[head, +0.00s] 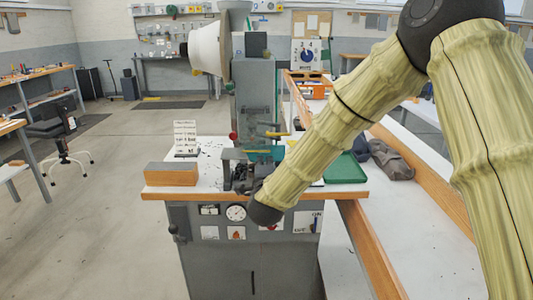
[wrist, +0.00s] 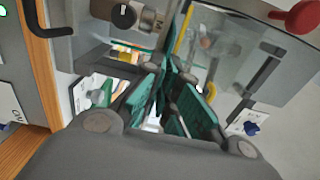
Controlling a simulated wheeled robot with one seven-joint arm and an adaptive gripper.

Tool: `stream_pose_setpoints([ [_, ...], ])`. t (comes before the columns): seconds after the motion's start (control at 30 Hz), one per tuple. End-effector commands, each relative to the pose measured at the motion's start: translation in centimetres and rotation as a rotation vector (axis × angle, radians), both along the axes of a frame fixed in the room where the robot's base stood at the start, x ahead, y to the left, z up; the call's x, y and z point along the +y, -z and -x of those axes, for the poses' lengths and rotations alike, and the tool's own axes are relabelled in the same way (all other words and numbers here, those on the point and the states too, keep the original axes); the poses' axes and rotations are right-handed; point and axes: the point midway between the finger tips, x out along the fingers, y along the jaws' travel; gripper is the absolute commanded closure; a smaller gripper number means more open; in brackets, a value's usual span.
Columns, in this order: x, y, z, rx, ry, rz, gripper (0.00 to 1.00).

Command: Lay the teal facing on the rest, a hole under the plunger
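The teal facing (wrist: 175,45) shows in the wrist view as a thin upright sheet, seen nearly edge-on. My gripper (wrist: 172,75) has its fingers, with teal inner faces, drawn together on the facing. In the head view, a teal patch (head: 278,152) shows at the press (head: 256,95), above the table and beside a yellow bar. The gripper itself is dark and hard to make out there against the press parts. The rest and the plunger tip cannot be made out clearly, and I cannot tell whether a hole lies under the plunger.
A green tray (head: 345,169) lies to the right on the press table, looking empty. In the wrist view, a clear guard (wrist: 225,40) and a red knob (wrist: 302,17) are close by.

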Motion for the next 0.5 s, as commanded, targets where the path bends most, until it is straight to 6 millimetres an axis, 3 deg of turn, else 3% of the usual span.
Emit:
stream_pose_setpoints([
  [0.5, 1.4, -0.1, -0.1, -0.001, 0.000, -0.001, 1.00],
])
